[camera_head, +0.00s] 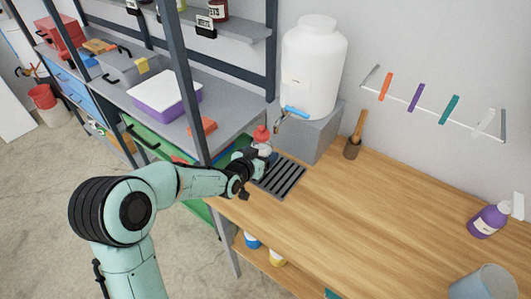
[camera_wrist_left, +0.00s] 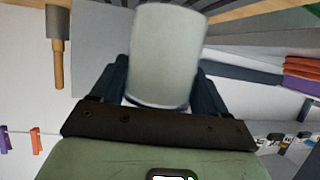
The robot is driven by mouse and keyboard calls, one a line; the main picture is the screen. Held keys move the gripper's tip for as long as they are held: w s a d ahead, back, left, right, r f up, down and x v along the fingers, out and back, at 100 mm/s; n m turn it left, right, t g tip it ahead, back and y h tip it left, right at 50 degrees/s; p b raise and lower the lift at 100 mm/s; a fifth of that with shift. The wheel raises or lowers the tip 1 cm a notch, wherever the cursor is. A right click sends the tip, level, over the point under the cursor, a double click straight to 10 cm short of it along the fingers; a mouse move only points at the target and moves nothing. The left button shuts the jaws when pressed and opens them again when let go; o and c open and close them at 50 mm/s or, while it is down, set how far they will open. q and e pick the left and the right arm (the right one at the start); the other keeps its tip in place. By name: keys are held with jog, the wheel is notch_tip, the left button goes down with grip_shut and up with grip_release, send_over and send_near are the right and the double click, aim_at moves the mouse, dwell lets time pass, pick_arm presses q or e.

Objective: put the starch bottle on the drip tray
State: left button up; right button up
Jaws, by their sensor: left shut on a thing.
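The starch bottle (camera_head: 263,149), pale with a red cap, is held by my left gripper (camera_head: 257,160). In the left wrist view the bottle (camera_wrist_left: 165,55) shows as a pale grey cylinder between the dark fingers (camera_wrist_left: 163,88). The drip tray (camera_head: 284,179) is a dark slotted grate at the left end of the wooden bench. The bottle is at the tray's back left part in the head view; I cannot tell whether its base touches the tray. The gripper hides the bottle's lower part. My right gripper is not in view.
A white water container (camera_head: 313,70) with a blue-handled tap (camera_head: 293,113) stands on a grey block (camera_head: 313,138) behind the tray. A purple spray bottle (camera_head: 488,221) and a cup (camera_head: 484,283) are at right. The middle bench is clear.

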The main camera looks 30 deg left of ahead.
pick_arm(q)
jog(key=shift+w+f, duration=0.1)
jog(key=shift+f, duration=0.75)
jog(key=shift+r, duration=0.2)
jog(key=shift+f, duration=0.1)
jog(key=o, duration=0.8)
jog(key=shift+f+b, duration=0.2)
jog(key=shift+b, duration=0.1)
jog(key=o, duration=0.5)
jog(key=shift+r, duration=0.1)
jog(key=shift+c, duration=0.2)
